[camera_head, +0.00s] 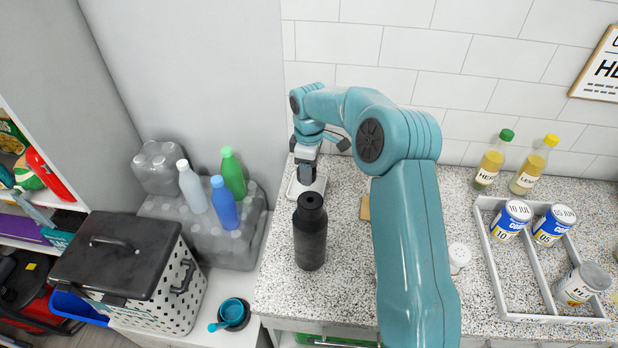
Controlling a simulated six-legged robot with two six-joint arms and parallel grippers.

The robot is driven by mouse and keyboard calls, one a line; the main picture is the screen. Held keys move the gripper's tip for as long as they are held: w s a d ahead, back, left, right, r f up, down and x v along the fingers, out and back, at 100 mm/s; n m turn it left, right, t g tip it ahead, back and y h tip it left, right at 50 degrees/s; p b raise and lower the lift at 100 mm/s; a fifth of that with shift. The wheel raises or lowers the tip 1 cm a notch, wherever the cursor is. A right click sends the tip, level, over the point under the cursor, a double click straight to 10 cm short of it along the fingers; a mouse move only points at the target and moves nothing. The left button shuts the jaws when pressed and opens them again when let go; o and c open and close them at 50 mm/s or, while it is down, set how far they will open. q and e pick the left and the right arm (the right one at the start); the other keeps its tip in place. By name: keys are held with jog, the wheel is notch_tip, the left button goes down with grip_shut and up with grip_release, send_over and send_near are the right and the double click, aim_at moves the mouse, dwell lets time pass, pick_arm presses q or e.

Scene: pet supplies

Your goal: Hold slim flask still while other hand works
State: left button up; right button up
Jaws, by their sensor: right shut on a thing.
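A slim black flask (310,240) stands upright on the speckled counter, left of my right arm. My right gripper (306,178) points down just behind the flask's cap, over a small white tray (292,188). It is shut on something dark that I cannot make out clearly. In the picture its fingertips end a little above the flask's cap, and I see no clear contact with the flask. My left gripper is not in view.
A divided grey tray (493,262) with several labelled cans is at the right, with two yellow bottles (490,166) (530,172) behind. A white-capped jar (459,256) stands near my arm. A lidded basket (190,300) and coloured bottles (224,203) are left.

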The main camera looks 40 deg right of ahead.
jog(key=shift+f, duration=1.95)
jog(key=shift+s, duration=0.15)
jog(key=o, duration=0.9)
jog(key=shift+f, duration=0.1)
notch_tip(320, 180, up, 12)
jog(key=shift+r, duration=0.2)
